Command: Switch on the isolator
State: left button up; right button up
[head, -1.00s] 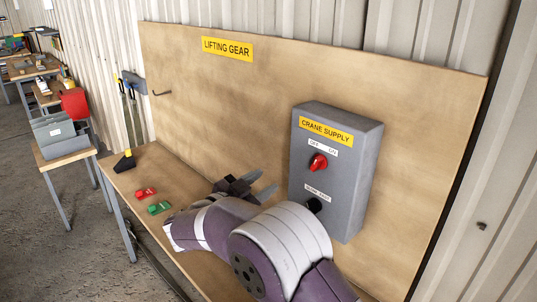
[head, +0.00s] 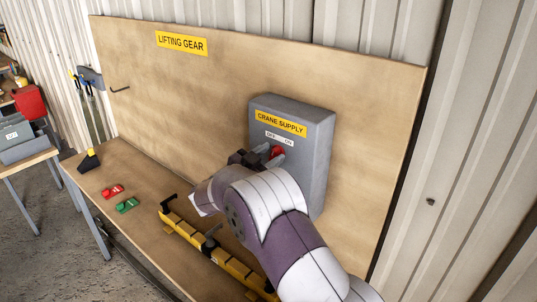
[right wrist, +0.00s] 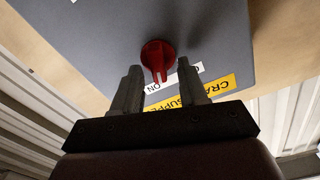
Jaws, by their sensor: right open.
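The isolator is a red rotary knob (head: 277,152) on the grey CRANE SUPPLY box (head: 320,165), below an OFF/ON label (head: 279,138). In the right wrist view the red knob (right wrist: 158,57) shows whole, its grip bar pointing toward the label strip; I cannot tell its exact setting. My right gripper (head: 264,158) is at the box front. In the right wrist view its two fingers (right wrist: 160,82) are apart, one on each side of the knob's line, with nothing held. I cannot tell whether they touch the knob. My left gripper is not in view.
The box's lower black knob is hidden behind my right arm. A hook (head: 120,89) projects from the board.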

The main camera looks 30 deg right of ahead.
grip_shut()
jog(key=m+b, duration=0.1)
jog(key=b, duration=0.1)
jog(key=m+b, duration=0.1)
jog(key=b, duration=0.1)
jog(key=shift+s+f, duration=0.1)
jog(key=shift+f, duration=0.2)
jog(key=shift+r, duration=0.15)
jog(key=shift+r+m, duration=0.15)
jog(key=shift+m, duration=0.15)
grip_release()
jog(key=b+v, duration=0.4)
jog(key=v, duration=0.8)
jog(key=shift+s+a, duration=0.25)
